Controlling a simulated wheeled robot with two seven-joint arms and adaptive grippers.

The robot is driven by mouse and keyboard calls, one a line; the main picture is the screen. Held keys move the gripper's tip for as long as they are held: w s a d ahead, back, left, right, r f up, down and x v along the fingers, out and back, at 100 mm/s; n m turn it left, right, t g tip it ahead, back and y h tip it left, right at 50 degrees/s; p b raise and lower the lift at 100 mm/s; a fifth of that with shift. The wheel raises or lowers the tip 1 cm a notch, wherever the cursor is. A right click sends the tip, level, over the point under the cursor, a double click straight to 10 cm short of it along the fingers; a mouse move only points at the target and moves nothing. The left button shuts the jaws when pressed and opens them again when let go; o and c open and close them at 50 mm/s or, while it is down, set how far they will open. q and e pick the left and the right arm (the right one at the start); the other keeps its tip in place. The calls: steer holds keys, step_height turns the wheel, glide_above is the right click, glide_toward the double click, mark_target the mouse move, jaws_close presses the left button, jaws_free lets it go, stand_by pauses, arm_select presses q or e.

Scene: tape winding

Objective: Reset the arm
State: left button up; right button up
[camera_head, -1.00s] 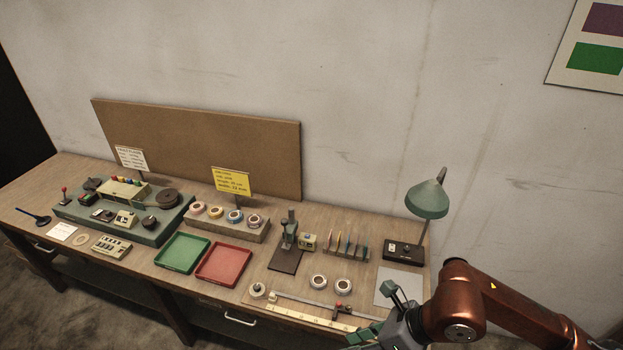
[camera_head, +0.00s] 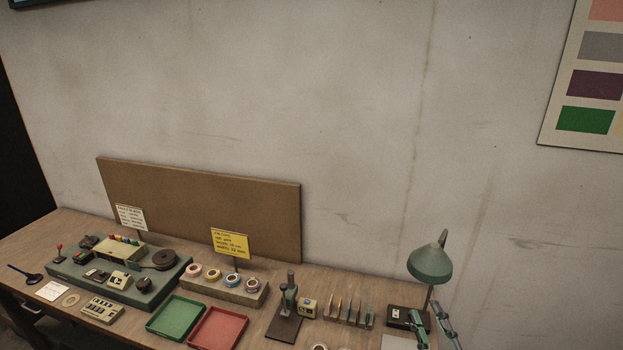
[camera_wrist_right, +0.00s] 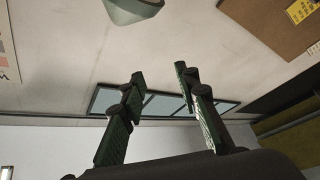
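My right gripper (camera_head: 430,318) shows at the bottom right edge of the head view, in front of the desk lamp (camera_head: 430,264). Its two green fingers are spread apart. In the right wrist view the gripper (camera_wrist_right: 160,74) is open with nothing between its fingers, and the lamp shade (camera_wrist_right: 135,9) is at the top. The rest of my right arm is out of the head view. My left gripper is in neither view.
The wooden workbench (camera_head: 75,222) carries a green tray (camera_head: 177,316), a red tray (camera_head: 218,328), tape rolls on a block (camera_head: 222,287), a small press (camera_head: 287,297) and a green machine base (camera_head: 165,286). A brown board (camera_head: 200,204) stands behind.

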steer(key=s+d+f+m+g+h, duration=0.2)
steer(key=d+f+m+g, duration=0.15)
steer(key=f, duration=0.55)
steer(key=s+d+f+m+g+h, duration=0.25)
steer(key=d+f, duration=0.25)
steer(key=f, duration=0.4)
steer(key=s+d+f+m+g+h, duration=0.2)
steer(key=d+f+m+g, duration=0.15)
steer(key=f, duration=0.55)
steer(key=s+a+f+m+g+y, duration=0.2)
steer(key=s+f+g, duration=0.7)
steer(key=s+f, duration=1.05)
steer(key=s+a+f+g+b, duration=0.1)
steer(key=s+f+b, duration=0.15)
steer(key=f, duration=1.45)
steer(key=s+a+f+b, duration=0.1)
steer(key=s+f+b, duration=0.15)
steer(key=f, duration=1.55)
steer(key=s+f+n+g+b, duration=0.1)
steer(key=s+f+b, duration=0.2)
steer(key=s+f, duration=1.6)
steer(key=shift+s+d+b, duration=0.25)
steer(key=shift+s+b, duration=0.15)
steer(key=shift+s, duration=0.05)
